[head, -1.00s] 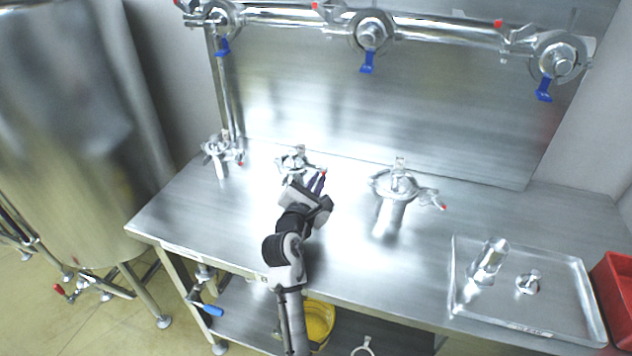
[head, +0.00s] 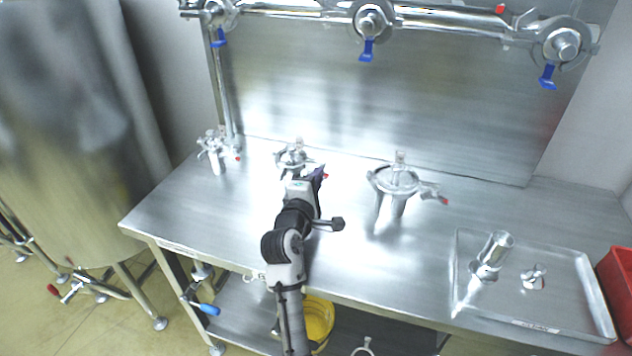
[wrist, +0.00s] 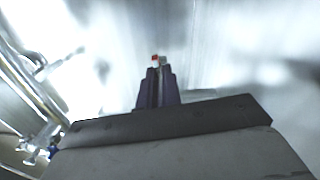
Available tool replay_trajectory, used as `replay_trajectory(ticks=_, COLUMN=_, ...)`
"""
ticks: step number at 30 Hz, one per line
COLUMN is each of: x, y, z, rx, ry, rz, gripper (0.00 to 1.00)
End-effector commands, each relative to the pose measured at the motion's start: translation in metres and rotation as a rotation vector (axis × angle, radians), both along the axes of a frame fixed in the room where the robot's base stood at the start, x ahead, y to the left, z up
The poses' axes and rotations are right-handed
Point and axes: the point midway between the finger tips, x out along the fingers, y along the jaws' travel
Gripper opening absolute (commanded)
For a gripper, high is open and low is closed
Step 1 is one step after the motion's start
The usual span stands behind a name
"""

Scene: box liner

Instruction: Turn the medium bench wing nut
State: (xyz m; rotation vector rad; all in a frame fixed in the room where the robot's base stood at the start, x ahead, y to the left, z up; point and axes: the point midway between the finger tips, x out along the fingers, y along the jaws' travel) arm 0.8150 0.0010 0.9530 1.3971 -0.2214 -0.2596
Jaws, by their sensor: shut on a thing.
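The medium bench clamp (head: 292,158) stands upright in the middle of three metal fittings on the steel bench. Its red-tipped wing nut (head: 325,176) is on its right side, mostly hidden by my gripper. My gripper (head: 319,175) reaches it from the front with its dark purple fingers. In the wrist view the fingers (wrist: 158,88) are close together, with a small red and pale tip of the wing nut (wrist: 156,58) just beyond their ends. The fingers are shut on the wing nut, though the grip itself is largely hidden.
A smaller fitting (head: 215,152) stands to the left, a larger one (head: 397,182) to the right. A tray (head: 570,325) holds loose metal parts at the right, beside a red bin (head: 617,285). A pipe (head: 440,22) with blue-handled valves runs above. The bench front centre is clear.

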Motion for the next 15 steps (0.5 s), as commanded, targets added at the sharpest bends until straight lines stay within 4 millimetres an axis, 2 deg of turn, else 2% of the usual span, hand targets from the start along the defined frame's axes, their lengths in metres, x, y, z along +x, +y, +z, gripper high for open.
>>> replay_trajectory(ticks=6, x=0.0, y=0.0, z=-0.0016, rx=0.093, ry=-0.029, rz=0.0, gripper=0.0)
replay_trajectory(ticks=15, x=0.0, y=-0.0001, z=-0.0014, rx=0.138, ry=-0.043, rz=0.0, gripper=0.0)
